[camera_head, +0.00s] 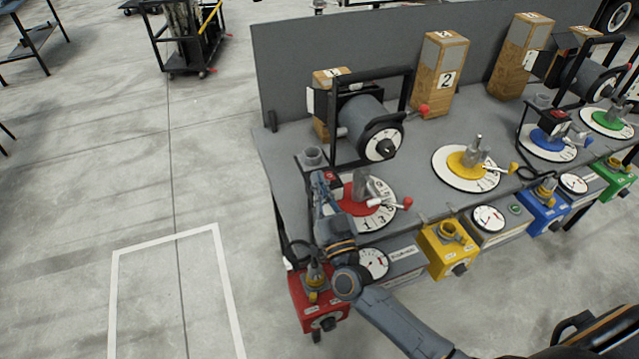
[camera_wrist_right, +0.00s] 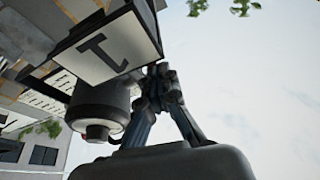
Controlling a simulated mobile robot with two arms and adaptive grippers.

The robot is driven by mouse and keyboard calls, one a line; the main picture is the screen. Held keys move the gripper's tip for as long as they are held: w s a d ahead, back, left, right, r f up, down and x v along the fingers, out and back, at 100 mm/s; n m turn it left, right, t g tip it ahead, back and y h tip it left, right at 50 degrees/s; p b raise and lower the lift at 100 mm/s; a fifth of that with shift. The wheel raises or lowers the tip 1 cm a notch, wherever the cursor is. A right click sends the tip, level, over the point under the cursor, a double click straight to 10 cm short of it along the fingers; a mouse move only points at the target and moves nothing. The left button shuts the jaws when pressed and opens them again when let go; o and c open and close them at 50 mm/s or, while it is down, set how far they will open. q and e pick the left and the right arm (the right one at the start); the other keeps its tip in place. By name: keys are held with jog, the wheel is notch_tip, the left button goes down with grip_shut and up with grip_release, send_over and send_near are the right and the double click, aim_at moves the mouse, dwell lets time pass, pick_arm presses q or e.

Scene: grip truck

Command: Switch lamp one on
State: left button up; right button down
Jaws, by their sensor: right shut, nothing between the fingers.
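Lamp one appears to be the grey cylindrical unit (camera_head: 366,122) with a white dial face, held in a black frame at the left end of the bench. My right gripper (camera_head: 318,180) is shut and empty, low at the bench's left edge, beside a small dark box with a red part (camera_head: 333,177). I cannot tell whether they touch. In the right wrist view the shut fingers (camera_wrist_right: 160,78) are just right of a white plate marked 1 (camera_wrist_right: 105,46), with a grey cylinder (camera_wrist_right: 98,108) below it. My left gripper is not in view.
The grey bench (camera_head: 420,205) carries a red dial (camera_head: 358,198), a yellow dial (camera_head: 467,164) with levers, and numbered cardboard boxes (camera_head: 438,75). A red box (camera_head: 308,293) and a yellow box (camera_head: 447,250) stand along its front.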

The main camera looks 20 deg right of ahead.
jog(key=shift+f, duration=0.2)
jog(key=shift+a+f+n+y, duration=0.1)
jog(key=shift+f+n+y, duration=0.3)
jog(key=shift+n, duration=0.1)
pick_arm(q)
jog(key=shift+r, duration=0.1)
pick_arm(e)
jog(key=shift+r, duration=0.2)
pick_arm(q)
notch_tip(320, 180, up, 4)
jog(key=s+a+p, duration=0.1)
jog(key=p, duration=0.3)
pick_arm(e)
notch_tip(320, 180, up, 4)
pick_arm(q)
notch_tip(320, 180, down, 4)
jog(key=b, duration=0.4)
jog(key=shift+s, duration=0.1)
pick_arm(e)
jog(key=v, duration=1)
jog(key=shift+f, duration=0.1)
